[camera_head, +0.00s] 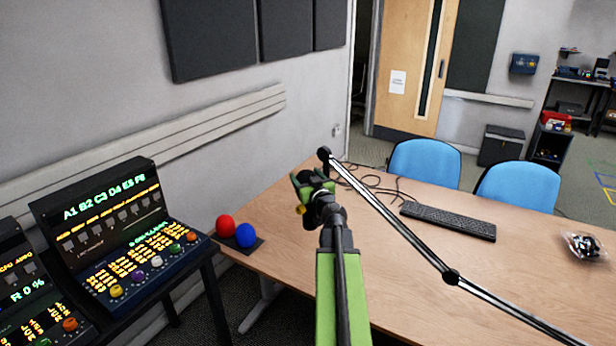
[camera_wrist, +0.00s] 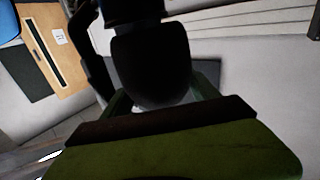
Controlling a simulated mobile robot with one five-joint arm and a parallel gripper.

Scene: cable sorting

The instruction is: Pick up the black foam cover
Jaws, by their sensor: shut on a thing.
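My gripper (camera_head: 313,182) is raised over the left end of the table, beside the upper end of a boom arm. A dark, rounded thing, which looks like the black foam cover (camera_wrist: 150,62), fills the middle of the wrist view. My gripper is shut on it; the green finger with its dark pad (camera_wrist: 165,120) covers its lower part. In the head view the gripper hides most of the cover, and I cannot tell it from the dark end of the boom.
A jointed boom arm (camera_head: 405,232) slants across the wooden table (camera_head: 400,290). Red (camera_head: 225,225) and blue (camera_head: 246,235) balls sit on a dark base at the left edge. A keyboard (camera_head: 448,221), loose cables (camera_head: 375,183) and a clear bag (camera_head: 583,245) lie rightward. Control panels (camera_head: 115,235) stand left.

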